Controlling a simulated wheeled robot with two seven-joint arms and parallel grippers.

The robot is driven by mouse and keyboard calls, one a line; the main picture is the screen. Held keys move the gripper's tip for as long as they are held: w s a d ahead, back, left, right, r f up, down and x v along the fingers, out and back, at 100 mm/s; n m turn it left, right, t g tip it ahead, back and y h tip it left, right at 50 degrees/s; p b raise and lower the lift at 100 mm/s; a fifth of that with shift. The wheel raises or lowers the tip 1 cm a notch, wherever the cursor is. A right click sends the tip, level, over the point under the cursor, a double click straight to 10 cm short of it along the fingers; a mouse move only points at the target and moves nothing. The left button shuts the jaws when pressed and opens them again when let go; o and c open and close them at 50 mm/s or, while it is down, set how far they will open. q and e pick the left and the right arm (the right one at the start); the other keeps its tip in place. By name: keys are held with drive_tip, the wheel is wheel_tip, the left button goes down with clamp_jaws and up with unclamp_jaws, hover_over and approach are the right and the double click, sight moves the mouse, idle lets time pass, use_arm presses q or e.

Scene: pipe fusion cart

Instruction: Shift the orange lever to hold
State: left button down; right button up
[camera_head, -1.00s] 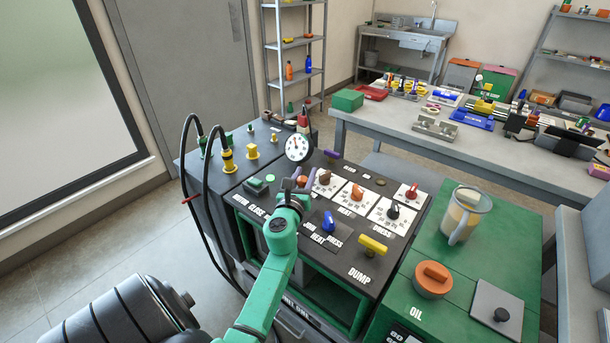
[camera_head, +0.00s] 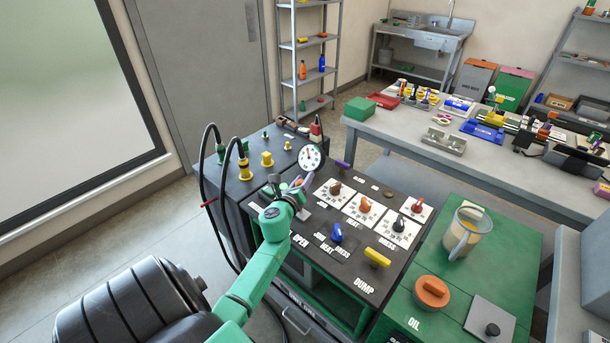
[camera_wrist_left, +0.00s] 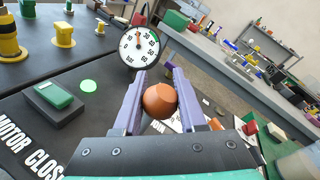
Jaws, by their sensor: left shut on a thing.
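The orange lever shows in the left wrist view as a round orange knob (camera_wrist_left: 159,101) between the purple fingers of my left gripper (camera_wrist_left: 158,84). The fingers are shut on it from both sides. In the head view, my left gripper (camera_head: 299,184) is over the back left part of the dark control panel (camera_head: 322,258), just below the gauge (camera_head: 310,158). My gripper largely hides the lever there, and the lever's stem and any hold mark cannot be made out. My right gripper is not in view.
A blue knob (camera_head: 337,233) and a yellow handle (camera_head: 377,257) stand on the panel, right of my left arm. Dials on white plates (camera_head: 366,206) lie behind them. Yellow fittings (camera_head: 245,170) with black hoses stand to the left. A green button block (camera_wrist_left: 53,96) is beside the gripper.

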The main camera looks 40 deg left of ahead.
use_arm(q)
drive_tip(key=c, duration=0.5)
unclamp_jaws()
drive_tip(key=shift+f, duration=0.1)
drive_tip(key=shift+o, duration=0.2)
drive_tip(key=shift+w+f, duration=0.1)
drive_tip(key=shift+w, duration=0.05)
drive_tip(key=v, duration=1.4)
drive_tip(key=shift+s+d+b, duration=0.25)
drive_tip(key=shift+b, duration=0.15)
